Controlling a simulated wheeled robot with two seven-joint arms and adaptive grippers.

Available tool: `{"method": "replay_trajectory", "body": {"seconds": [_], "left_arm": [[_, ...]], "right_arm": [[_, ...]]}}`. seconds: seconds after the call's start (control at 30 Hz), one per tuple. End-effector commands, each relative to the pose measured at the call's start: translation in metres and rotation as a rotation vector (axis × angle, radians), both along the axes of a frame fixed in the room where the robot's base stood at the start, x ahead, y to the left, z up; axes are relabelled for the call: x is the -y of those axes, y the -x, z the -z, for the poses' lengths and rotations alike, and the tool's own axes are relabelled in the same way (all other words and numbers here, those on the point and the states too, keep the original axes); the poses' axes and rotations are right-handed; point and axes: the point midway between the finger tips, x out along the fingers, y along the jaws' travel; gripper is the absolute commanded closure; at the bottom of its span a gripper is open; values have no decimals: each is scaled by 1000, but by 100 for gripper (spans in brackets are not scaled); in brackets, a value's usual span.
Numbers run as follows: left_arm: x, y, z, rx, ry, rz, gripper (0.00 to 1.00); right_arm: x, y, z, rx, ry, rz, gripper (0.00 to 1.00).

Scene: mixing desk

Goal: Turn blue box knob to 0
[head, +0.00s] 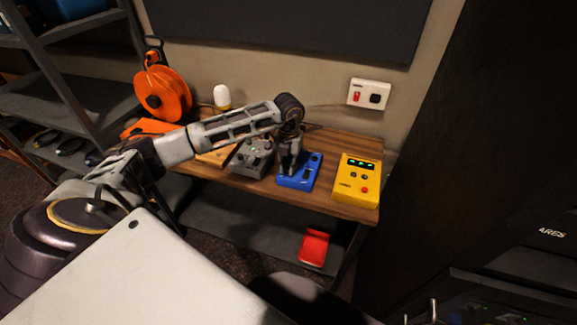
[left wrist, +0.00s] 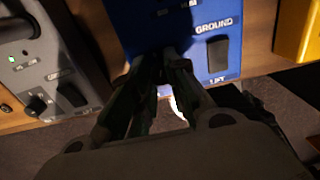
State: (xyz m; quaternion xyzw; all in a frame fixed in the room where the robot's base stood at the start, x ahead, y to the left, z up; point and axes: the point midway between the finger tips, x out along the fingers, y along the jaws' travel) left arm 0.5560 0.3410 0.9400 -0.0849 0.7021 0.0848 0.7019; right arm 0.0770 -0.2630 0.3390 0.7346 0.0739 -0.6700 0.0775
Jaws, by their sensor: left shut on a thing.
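The blue box (head: 299,172) stands on the wooden table between a grey box and a yellow box. It fills the upper middle of the left wrist view (left wrist: 188,20), with the label "GROUND" and a dark switch. My left gripper (head: 287,168) points down over the left part of the blue box. In the left wrist view its two fingers (left wrist: 160,62) are close together at the box's face. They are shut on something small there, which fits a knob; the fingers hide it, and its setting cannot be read. My right gripper is not in view.
A grey box (head: 252,157) with knobs stands left of the blue box. A yellow box (head: 357,181) with green lights stands right of it. An orange cable reel (head: 163,93) is at the back left. A red object (head: 314,247) lies on the lower shelf.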

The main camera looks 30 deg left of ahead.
Motion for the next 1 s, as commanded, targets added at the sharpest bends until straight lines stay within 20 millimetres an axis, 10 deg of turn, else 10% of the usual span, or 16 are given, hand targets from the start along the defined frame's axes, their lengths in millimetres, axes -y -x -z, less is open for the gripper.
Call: {"method": "replay_trajectory", "body": {"seconds": [1.0], "left_arm": [[0,-1,-1,2,1,-404,100]], "right_arm": [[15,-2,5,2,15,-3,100]]}}
